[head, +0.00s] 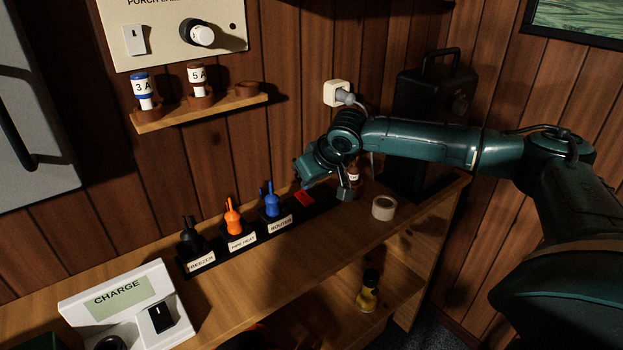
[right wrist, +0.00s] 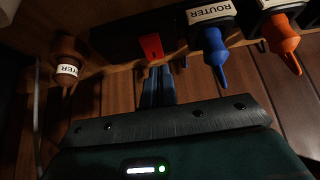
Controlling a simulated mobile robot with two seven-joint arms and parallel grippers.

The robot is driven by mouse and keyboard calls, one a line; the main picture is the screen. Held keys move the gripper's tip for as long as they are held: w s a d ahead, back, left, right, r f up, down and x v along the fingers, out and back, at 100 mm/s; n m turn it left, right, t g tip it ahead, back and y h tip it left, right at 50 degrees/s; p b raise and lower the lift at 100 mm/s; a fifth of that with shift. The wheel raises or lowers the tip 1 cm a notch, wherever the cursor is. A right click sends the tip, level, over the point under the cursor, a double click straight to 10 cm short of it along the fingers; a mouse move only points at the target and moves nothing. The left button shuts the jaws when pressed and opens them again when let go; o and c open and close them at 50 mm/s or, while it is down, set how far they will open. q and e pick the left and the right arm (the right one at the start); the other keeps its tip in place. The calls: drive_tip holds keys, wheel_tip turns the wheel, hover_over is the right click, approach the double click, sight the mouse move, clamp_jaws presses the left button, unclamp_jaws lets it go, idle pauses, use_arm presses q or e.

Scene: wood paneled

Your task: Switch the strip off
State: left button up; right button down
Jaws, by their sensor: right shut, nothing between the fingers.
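The black power strip (head: 225,248) lies along the back of the wooden bench against the paneled wall. It holds a black plug labelled FREEZER (head: 190,238), an orange plug (head: 233,218) and a blue plug labelled ROUTER (head: 271,203). Its red switch (head: 304,198) is at the right end, beside the blue plug; I cannot tell its position. My right gripper (head: 306,184) is shut and empty, close above and behind the red switch. In the right wrist view its fingertips (right wrist: 158,72) point at the red switch (right wrist: 151,46); contact is unclear. My left gripper is not in view.
A brown labelled plug (right wrist: 67,60) stands near my right gripper. A tape roll (head: 384,208) and a black case (head: 420,110) are to the right. A white CHARGE box (head: 128,305) is front left. A fuse shelf (head: 235,108) hangs above.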

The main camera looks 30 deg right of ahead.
use_arm(q)
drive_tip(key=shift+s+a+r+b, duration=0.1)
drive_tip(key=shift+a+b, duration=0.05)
drive_tip(key=shift+b, duration=0.15)
use_arm(e)
drive_tip(key=s+v, duration=0.1)
drive_tip(key=v, duration=0.9)
drive_tip(key=shift+s, duration=0.2)
drive_tip(key=shift+f, duration=0.1)
